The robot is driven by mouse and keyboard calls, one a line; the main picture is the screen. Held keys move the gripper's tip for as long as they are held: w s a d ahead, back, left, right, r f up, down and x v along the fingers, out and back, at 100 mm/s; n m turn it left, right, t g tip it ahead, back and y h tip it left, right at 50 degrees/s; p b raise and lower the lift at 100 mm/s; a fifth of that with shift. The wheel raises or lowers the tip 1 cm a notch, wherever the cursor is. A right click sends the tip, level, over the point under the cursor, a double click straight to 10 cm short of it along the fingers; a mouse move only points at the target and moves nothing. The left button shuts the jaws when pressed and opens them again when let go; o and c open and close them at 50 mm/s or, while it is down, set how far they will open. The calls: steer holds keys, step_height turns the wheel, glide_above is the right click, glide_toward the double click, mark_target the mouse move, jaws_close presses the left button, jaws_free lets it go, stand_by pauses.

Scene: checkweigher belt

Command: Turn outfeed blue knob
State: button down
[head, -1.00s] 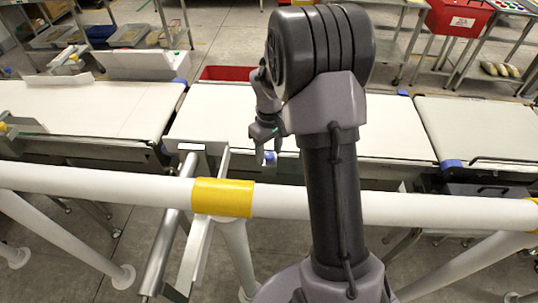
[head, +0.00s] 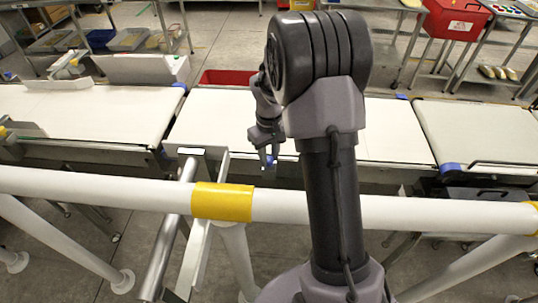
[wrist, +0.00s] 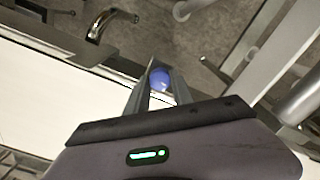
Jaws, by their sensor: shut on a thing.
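A blue knob (wrist: 160,80) sits between the two fingers of my gripper (wrist: 160,72) in the wrist view, and the gripper is shut on it. In the head view my gripper (head: 268,162) points down at the front edge of the middle belt (head: 215,118). Only a small bit of blue shows by the fingertips there. Most of the knob is hidden by the fingers, so its angle cannot be told.
A white rail with a yellow sleeve (head: 222,201) runs across in front of the belts. A right belt (head: 478,133) and a red bin (head: 455,18) stand farther off.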

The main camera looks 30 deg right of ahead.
mark_target(269, 158)
steer(key=m, duration=0.4)
steer(key=shift+m, duration=1.6)
steer(key=c, duration=1.1)
jaws_free()
step_height(269, 158, up, 18)
steer(key=p, duration=0.6)
steer(key=shift+f+p, duration=0.25)
steer(key=shift+p, duration=0.15)
